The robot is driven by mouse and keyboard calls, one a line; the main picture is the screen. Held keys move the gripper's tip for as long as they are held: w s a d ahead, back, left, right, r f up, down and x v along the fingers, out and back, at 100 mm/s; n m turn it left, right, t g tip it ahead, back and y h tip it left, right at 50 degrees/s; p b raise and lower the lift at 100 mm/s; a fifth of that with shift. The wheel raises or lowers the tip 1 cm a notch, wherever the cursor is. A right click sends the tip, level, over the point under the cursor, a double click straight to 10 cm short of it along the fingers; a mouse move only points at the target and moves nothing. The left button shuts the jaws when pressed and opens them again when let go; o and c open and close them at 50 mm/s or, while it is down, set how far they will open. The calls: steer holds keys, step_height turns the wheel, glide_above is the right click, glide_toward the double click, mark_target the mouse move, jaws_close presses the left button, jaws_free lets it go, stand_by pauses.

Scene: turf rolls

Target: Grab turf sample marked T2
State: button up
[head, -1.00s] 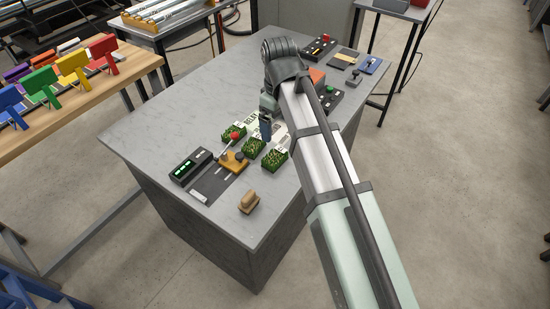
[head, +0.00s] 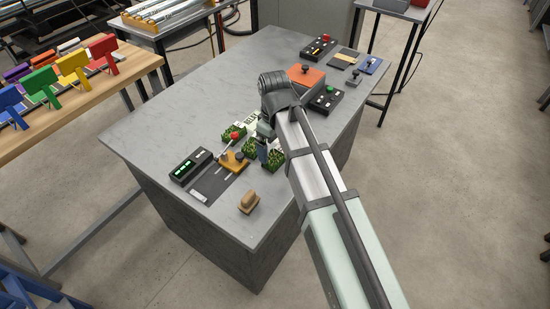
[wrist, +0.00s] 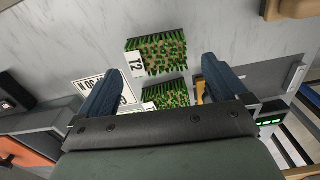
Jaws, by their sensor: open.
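The turf sample marked T2 (wrist: 155,55) is a green grassy block with a white label on its left side in the wrist view. In the head view it appears to be the front-right block (head: 278,158), partly behind my gripper (head: 264,152). In the wrist view my gripper (wrist: 160,88) is open and empty, its blue fingers spread wider than the block. T2 lies ahead of the fingertips, not between them. A second turf block (wrist: 165,95) lies nearer the gripper body and is partly hidden by it.
A printed sign (wrist: 103,88) lies beside the blocks. The grey table (head: 165,115) is clear at back left.

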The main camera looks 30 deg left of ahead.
mark_target(275, 155)
steer(key=shift+w+f, duration=0.2)
steer(key=shift+f, duration=2.4)
steer(key=shift+c, duration=0.4)
steer(key=c, duration=0.7)
